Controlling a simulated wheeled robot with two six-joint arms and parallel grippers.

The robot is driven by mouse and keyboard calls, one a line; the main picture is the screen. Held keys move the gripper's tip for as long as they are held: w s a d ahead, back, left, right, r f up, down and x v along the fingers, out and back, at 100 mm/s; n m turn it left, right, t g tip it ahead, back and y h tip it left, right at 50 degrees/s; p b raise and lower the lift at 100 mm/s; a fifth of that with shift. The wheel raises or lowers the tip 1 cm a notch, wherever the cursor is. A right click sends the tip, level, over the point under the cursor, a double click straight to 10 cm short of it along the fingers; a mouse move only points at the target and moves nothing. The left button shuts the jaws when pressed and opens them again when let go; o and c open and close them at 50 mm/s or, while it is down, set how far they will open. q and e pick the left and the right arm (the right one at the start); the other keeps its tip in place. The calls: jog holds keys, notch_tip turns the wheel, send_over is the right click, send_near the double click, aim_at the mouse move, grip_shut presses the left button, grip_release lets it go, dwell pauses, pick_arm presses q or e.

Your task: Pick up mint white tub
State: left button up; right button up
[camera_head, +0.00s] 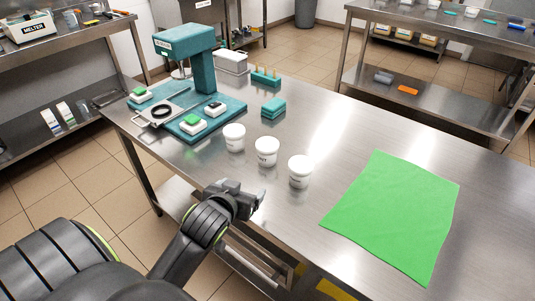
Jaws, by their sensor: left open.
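Three white tubs stand upright in a slanting row on the steel table: a left tub (234,138), a middle tub (266,152) and a right tub (300,172). Each has dark lettering too small to read for sure, so I cannot tell which is the mint one. My left gripper (258,203) is open and empty at the table's near edge. It is nearer to me than the tubs, below and left of the right tub, and apart from all of them. My right gripper does not show.
A green cloth (395,215) lies right of the tubs. A teal press (195,75) with small white-and-green blocks stands behind left. Teal blocks (273,107) and a white box (231,62) sit farther back. The steel table (340,120) is bare between the tubs and cloth.

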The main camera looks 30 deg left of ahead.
pick_arm(q)
jog(key=w+r+t, duration=0.2)
jog(key=w+r, duration=0.1)
send_near(264, 155)
jog(key=x, duration=0.5)
jog(key=shift+w+d, duration=0.1)
jog(key=shift+w, duration=0.15)
jog(key=shift+x, duration=3.2)
jog(key=shift+s, duration=0.1)
jog(key=c, duration=1.1)
